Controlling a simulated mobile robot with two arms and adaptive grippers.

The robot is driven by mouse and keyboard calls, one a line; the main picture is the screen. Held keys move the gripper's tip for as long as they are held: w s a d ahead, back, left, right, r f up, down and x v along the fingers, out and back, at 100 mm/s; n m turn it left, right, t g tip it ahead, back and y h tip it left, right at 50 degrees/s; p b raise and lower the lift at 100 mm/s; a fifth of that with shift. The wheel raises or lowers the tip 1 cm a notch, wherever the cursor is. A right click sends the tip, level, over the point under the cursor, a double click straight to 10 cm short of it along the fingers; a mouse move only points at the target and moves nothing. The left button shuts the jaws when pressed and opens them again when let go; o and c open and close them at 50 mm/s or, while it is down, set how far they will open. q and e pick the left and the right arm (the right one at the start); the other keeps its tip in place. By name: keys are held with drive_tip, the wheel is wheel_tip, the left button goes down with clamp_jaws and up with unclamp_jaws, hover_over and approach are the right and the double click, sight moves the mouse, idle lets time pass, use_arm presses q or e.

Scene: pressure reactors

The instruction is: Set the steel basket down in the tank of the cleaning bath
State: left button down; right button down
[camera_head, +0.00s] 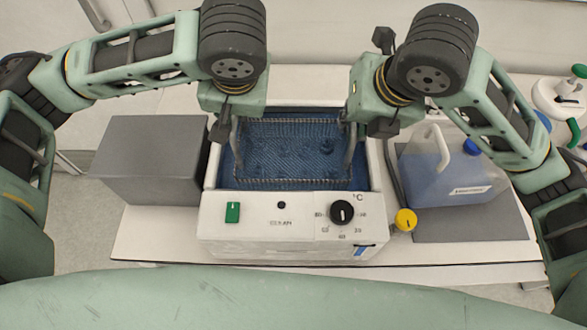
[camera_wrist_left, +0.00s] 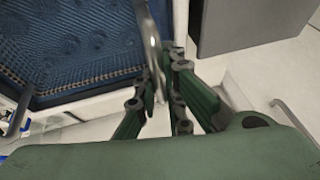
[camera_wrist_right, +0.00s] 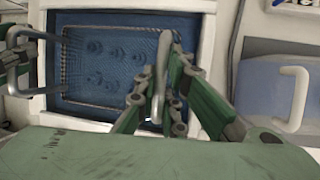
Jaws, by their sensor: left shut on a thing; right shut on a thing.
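The steel basket (camera_head: 290,181) is a wire mesh basket at the opening of the blue tank (camera_head: 225,172) of the white cleaning bath (camera_head: 270,238). Its mesh also shows in the left wrist view (camera_wrist_left: 70,45) and its rim in the right wrist view (camera_wrist_right: 66,70). My left gripper (camera_head: 222,125) is shut on the basket's left handle (camera_wrist_left: 150,45). My right gripper (camera_head: 365,130) is shut on its right handle (camera_wrist_right: 163,65). The basket looks level, within the tank's outline. I cannot tell whether it touches the tank floor.
A grey box (camera_head: 150,165) stands left of the bath. A translucent canister (camera_head: 440,170) with a blue cap stands on a grey mat (camera_head: 480,222) to the right. A yellow knob (camera_head: 405,220) sits by the bath's front right corner. The bench's front strip is clear.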

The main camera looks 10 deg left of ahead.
use_arm(q)
drive_tip(key=shift+d+f+b, duration=0.2)
drive_tip(key=shift+f+b, duration=0.3)
drive_tip(key=shift+f, duration=0.2)
use_arm(e)
drive_tip(key=shift+a+f, duration=0.2)
drive_tip(key=shift+f, duration=0.5)
use_arm(q)
drive_tip(key=c, duration=1.8)
unclamp_jaws()
drive_tip(key=shift+a, duration=0.1)
drive_tip(key=shift+c, duration=0.2)
use_arm(e)
drive_tip(key=c, duration=1.8)
unclamp_jaws()
drive_tip(key=shift+s+d, duration=0.1)
drive_tip(key=shift+c, duration=0.2)
drive_tip(key=shift+d, duration=0.1)
drive_tip(key=shift+r, duration=0.25)
use_arm(q)
drive_tip(key=v, duration=1.2)
use_arm(e)
drive_tip(key=v, duration=1.1)
drive_tip(key=shift+d+r, duration=0.2)
drive_tip(key=shift+s, duration=0.1)
